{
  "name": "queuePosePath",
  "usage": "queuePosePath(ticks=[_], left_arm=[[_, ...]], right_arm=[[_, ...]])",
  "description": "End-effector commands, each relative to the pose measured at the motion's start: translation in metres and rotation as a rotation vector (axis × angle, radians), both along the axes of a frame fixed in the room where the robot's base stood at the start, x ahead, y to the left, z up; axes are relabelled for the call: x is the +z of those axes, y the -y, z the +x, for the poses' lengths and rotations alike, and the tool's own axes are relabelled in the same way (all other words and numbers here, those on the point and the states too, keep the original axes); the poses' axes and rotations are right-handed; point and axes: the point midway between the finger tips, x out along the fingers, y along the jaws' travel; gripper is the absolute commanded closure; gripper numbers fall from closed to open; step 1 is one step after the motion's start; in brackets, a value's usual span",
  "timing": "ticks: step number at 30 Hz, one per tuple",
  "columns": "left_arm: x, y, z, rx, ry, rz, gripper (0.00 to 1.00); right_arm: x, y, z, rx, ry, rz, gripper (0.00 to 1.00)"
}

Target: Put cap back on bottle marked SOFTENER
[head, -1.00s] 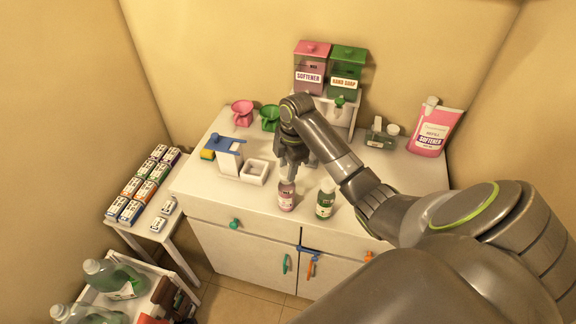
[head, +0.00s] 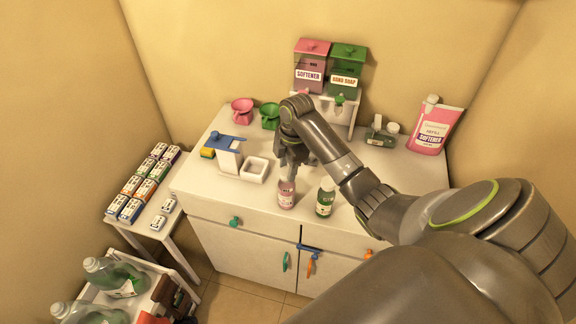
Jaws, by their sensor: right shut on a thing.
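A small pink bottle (head: 286,196) stands upright near the front edge of the white cabinet top (head: 215,190). Its label is too small to read. My right gripper (head: 291,174) points down right over this bottle's neck. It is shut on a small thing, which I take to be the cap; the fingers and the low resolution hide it. I cannot tell whether the cap touches the neck. A green bottle (head: 325,199) with a pale top stands just to the right, apart from the pink one. My left gripper is not in view.
Pink SOFTENER (head: 310,70) and green HAND SOAP (head: 344,72) dispensers stand at the back. A pink SOFTENER refill pouch (head: 434,128) stands back right. Front right is clear.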

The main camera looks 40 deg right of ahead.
Motion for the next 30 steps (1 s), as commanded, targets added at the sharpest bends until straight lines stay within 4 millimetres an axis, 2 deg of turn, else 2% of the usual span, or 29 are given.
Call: queuePosePath(ticks=[25,26,30], left_arm=[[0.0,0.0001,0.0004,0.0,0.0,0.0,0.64],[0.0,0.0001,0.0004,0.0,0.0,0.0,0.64],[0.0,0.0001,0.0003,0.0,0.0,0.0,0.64]], right_arm=[[-0.0062,0.0,-0.0003,0.0,-0.002,0.0,0.84],[-0.006,0.0,-0.0003,0.0,-0.001,0.0,0.6],[-0.0059,0.0001,-0.0002,0.0,-0.001,0.0,0.41]])
